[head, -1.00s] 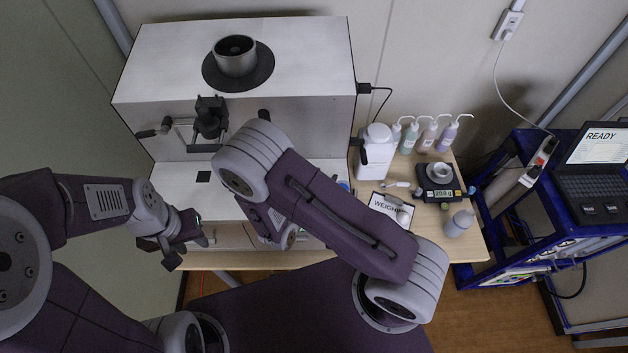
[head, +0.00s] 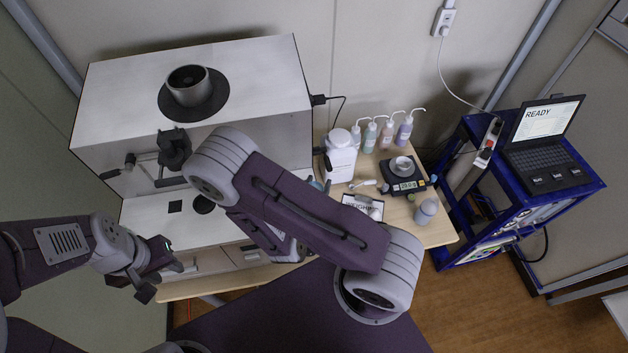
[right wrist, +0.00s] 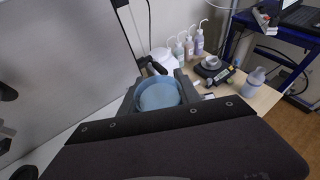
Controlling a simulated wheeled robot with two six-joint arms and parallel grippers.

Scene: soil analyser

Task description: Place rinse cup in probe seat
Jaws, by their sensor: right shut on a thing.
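The blue rinse cup (right wrist: 158,97) sits between the fingers of my right gripper (right wrist: 156,86) in the right wrist view. The gripper is shut on it. In the head view my right arm hides this gripper; only a sliver of blue shows beside the arm. The white analyser (head: 110,110) has a black probe head (head: 173,150) on its front. Below it, the white ledge bears a dark round spot (head: 203,204), perhaps the probe seat, and a dark square (head: 175,206). My left gripper (head: 160,279) is open and empty in front of the ledge.
On the wooden table (head: 440,232) are a white jug (head: 340,158), several wash bottles (head: 380,134), a scale (head: 402,183) and a grey bottle (head: 426,211). A blue cart (head: 545,215) with a laptop (head: 548,130) stands at right.

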